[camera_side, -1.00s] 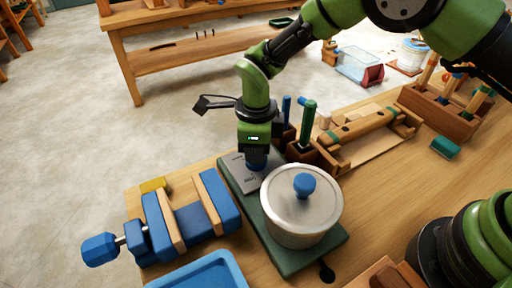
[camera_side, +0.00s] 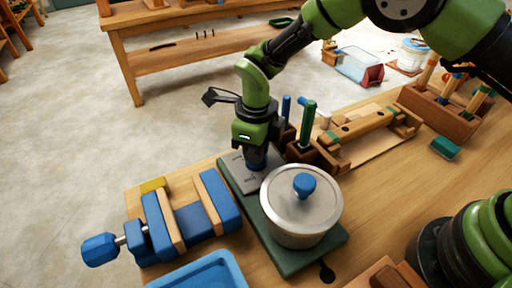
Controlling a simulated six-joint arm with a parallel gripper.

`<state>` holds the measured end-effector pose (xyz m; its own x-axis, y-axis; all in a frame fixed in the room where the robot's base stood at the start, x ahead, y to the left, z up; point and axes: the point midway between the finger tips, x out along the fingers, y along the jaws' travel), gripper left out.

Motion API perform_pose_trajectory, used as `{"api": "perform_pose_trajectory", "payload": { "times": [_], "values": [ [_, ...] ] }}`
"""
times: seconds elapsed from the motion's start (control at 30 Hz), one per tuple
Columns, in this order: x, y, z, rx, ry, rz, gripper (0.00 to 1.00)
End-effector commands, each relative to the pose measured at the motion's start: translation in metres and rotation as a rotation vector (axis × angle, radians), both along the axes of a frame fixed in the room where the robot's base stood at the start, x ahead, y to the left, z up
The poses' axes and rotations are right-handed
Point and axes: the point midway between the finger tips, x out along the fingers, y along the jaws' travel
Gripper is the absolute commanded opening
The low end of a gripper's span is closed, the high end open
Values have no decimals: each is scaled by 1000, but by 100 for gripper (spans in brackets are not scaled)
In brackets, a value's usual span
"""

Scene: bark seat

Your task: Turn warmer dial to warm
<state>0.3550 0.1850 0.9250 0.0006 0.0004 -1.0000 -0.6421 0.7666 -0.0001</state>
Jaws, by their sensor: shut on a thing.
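The warmer (camera_side: 280,258) is a dark green plate on the bench with a grey label panel (camera_side: 237,176) at its far end. A lidded metal pot (camera_side: 298,215) with a blue knob stands on its near part. My gripper (camera_side: 257,165) points down over the panel, behind the pot, and is shut on the blue dial (camera_side: 257,167). Only a little of the dial shows below the fingers. The panel lettering is partly hidden and too small to read surely, so I cannot tell the dial's setting.
A blue and wood vise (camera_side: 185,225) stands close on the left, with a blue tray (camera_side: 205,272) in front. A wooden holder with a green-handled tool (camera_side: 308,124) stands just right of my gripper. A tool rack (camera_side: 445,108) is at the far right.

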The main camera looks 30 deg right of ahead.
Motion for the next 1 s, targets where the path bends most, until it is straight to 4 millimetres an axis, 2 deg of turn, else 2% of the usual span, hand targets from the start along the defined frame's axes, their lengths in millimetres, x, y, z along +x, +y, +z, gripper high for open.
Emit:
{"api": "perform_pose_trajectory", "payload": {
  "times": [0.07,0.1,0.17,0.2,0.47,0.57,1.0],
  "values": [
    [0,-1,0,-2,2,-1,0],
    [0,-1,0,-1,2,0,24],
    [0,-1,0,-1,2,0,38],
    [0,-1,0,-1,2,0,40],
    [0,0,1,-1,1,1,40],
    [0,0,8,1,-1,0,40],
    [0,0,86,1,-2,0,40]
  ]
}}
